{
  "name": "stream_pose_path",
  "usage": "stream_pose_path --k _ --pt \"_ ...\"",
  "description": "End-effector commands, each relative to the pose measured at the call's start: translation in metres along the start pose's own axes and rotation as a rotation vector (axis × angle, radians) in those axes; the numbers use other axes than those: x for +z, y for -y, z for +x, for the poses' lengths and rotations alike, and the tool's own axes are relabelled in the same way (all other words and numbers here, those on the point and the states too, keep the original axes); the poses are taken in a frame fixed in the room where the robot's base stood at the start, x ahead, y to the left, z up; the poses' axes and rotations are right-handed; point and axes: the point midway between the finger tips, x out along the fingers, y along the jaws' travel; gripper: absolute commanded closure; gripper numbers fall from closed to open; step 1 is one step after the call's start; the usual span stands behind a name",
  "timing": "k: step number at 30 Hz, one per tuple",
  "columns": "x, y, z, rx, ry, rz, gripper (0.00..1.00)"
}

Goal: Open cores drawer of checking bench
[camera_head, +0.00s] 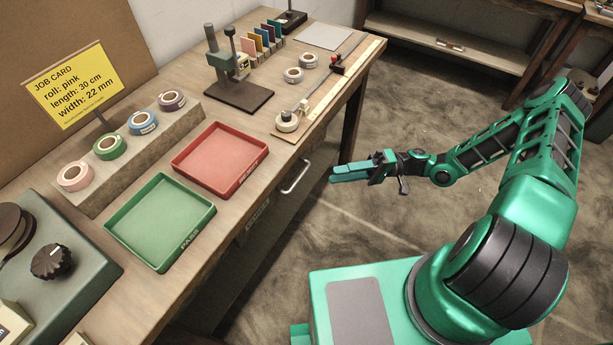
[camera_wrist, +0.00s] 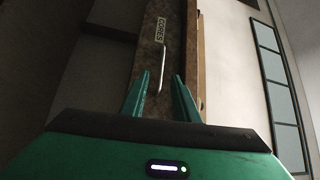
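The checking bench (camera_head: 240,112) runs along the left of the head view. A drawer front with a "CORES" label (camera_wrist: 160,31) shows in the wrist view and looks closed. Its pale bar handle (camera_wrist: 163,55) shows between my fingers there; a metal handle also shows under the bench edge in the head view (camera_head: 296,177). My gripper (camera_wrist: 162,76) is open and empty, fingers either side of the handle's line. In the head view my gripper (camera_head: 334,173) is to the right of the handle, with a gap between them.
A red tray (camera_head: 222,188) and a green tray (camera_head: 187,228) lie on the bench top. Tape rolls (camera_head: 142,124) sit on a riser behind them. A ruler board (camera_head: 330,89) lies along the front edge. Bare floor (camera_head: 400,110) is free to the right of the bench.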

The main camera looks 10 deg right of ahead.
Motion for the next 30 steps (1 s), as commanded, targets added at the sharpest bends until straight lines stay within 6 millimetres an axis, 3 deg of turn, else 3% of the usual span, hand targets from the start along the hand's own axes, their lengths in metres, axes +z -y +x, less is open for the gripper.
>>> stream_pose_path --k 8,21,30 --pt "-0.003 0.001 0.018 -0.025 -0.016 -0.013 0.72" --pt "-0.004 0.002 0.090 -0.023 -0.015 -0.012 0.72" --pt "-0.004 0.002 0.109 -0.021 -0.016 -0.012 0.72"
